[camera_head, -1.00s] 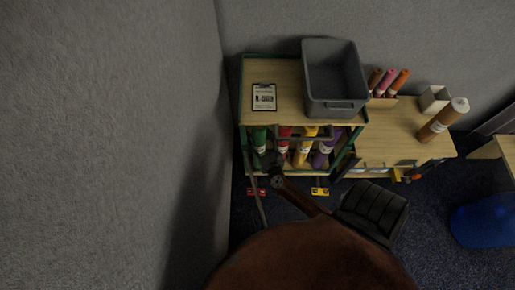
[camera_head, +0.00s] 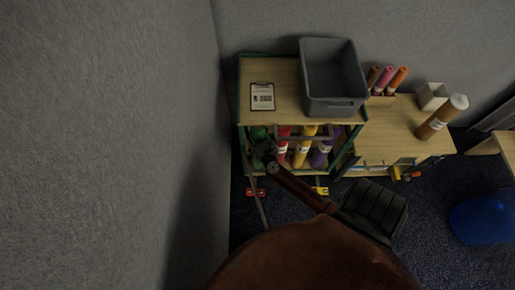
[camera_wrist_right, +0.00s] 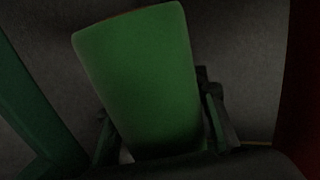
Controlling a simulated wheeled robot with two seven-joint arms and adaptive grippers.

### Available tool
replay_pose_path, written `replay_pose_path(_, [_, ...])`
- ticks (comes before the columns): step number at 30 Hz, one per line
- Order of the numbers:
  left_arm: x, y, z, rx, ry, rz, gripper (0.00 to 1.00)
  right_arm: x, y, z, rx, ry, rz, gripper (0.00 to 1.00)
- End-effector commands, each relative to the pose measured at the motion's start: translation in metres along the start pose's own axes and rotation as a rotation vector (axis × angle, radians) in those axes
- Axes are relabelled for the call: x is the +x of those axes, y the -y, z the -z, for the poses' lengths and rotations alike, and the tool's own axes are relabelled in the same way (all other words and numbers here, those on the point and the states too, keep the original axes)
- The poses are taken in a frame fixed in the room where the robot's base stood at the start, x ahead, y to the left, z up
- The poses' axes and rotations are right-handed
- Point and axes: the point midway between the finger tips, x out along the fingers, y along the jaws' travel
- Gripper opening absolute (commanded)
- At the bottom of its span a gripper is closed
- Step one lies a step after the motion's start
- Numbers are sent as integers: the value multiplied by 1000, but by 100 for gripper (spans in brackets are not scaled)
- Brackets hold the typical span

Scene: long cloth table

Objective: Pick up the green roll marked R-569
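A green roll (camera_head: 258,133) stands in the left slot of the rack under the table top, partly hidden behind my right gripper (camera_head: 268,158). In the right wrist view the green roll (camera_wrist_right: 140,75) fills the middle, close to the camera. The fingers of my right gripper (camera_wrist_right: 160,135) are spread on either side of its near part. I see no clear closing on it. No marking can be read on the roll. My left gripper is not in view.
Red (camera_head: 282,145), yellow (camera_head: 303,150) and purple (camera_head: 322,150) rolls stand beside the green one in the rack. A green post (camera_wrist_right: 35,110) is close on the left in the wrist view. A grey bin (camera_head: 333,80) and a clipboard (camera_head: 262,97) are on top.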

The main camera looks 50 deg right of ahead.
Motion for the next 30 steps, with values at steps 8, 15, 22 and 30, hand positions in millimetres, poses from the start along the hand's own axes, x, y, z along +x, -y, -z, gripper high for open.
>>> replay_pose_path(8, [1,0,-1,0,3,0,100,0,0,0,0,0,0,16])
replay_pose_path(15, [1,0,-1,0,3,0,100,0,0,0,0,-1,0,0])
replay_pose_path(22, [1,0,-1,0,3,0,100,0,0,1,1,-1,0,0])
replay_pose_path(30, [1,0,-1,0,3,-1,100,0,0,1,1,-1,0,0])
